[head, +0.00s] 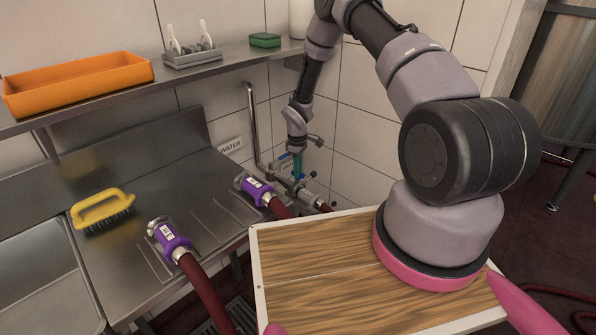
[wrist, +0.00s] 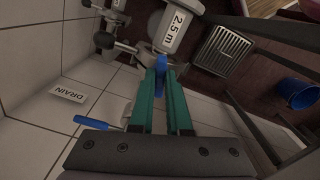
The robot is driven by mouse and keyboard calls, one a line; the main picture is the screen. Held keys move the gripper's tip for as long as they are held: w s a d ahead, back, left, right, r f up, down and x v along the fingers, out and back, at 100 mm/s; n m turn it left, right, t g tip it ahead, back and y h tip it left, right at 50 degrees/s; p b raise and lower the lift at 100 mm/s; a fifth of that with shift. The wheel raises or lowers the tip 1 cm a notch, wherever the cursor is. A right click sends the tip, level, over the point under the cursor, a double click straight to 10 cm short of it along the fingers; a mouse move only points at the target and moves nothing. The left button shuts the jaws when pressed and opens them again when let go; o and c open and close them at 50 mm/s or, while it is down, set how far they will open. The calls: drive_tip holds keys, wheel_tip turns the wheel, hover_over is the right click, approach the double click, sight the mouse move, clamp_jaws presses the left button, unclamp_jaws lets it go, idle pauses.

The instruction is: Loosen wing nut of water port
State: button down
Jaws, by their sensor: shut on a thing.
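My gripper (head: 298,176) is at the pipework in the corner, below the shelf. In the wrist view its teal fingers (wrist: 160,76) are closed on a small blue wing nut (wrist: 160,67). The nut is mostly between the fingertips. Just beyond it is a pale coupling with a "2.5 m" label (wrist: 174,27). In the head view, a metal coupling (head: 306,197) sits at the port below my gripper. A "WATER" sign (head: 231,146) is on the wall to the left. The head view is too small to show the nut's shape.
Two purple hose couplings (head: 172,238) (head: 257,190) lie on the steel drainboard. A yellow brush (head: 102,209) is beside them. A wood-topped surface (head: 320,262) is in front.

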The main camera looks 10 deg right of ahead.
drive_tip(key=n, duration=1.4)
idle(0.5)
drive_tip(key=c, duration=0.9)
unclamp_jaws()
wheel_tip(320, 180, up, 11)
drive_tip(key=shift+f, duration=0.1)
